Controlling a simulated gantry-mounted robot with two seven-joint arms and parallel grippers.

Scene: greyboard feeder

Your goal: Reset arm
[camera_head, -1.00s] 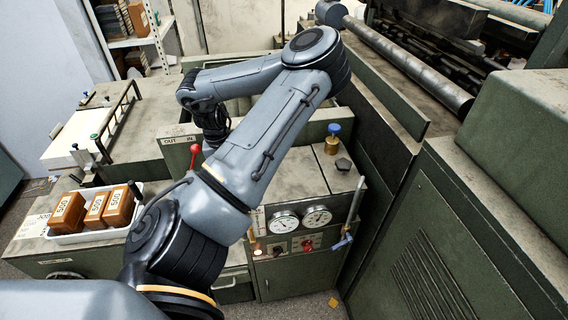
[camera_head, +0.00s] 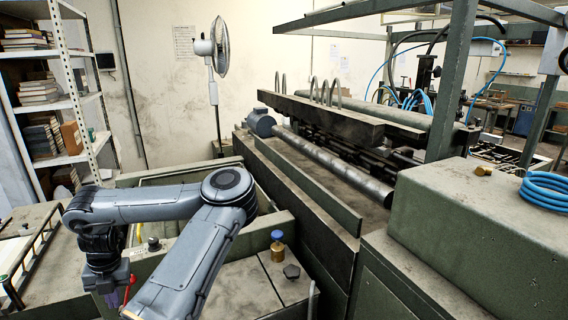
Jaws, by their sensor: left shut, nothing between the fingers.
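My left arm reaches in from the bottom of the head view and bends at a raised elbow. Its forearm runs left, and the wrist hangs down at the lower left. My left gripper (camera_head: 112,299) is at the end of that wrist, pointing down above the feeder's grey-green top. It is shut and holds nothing. A red lever (camera_head: 130,284) shows just right of it; I cannot tell how far apart they are. My right gripper is not in view.
A long metal roller (camera_head: 335,165) and a green machine housing (camera_head: 480,225) fill the right. Shelves (camera_head: 62,105) and a fan (camera_head: 215,50) stand behind.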

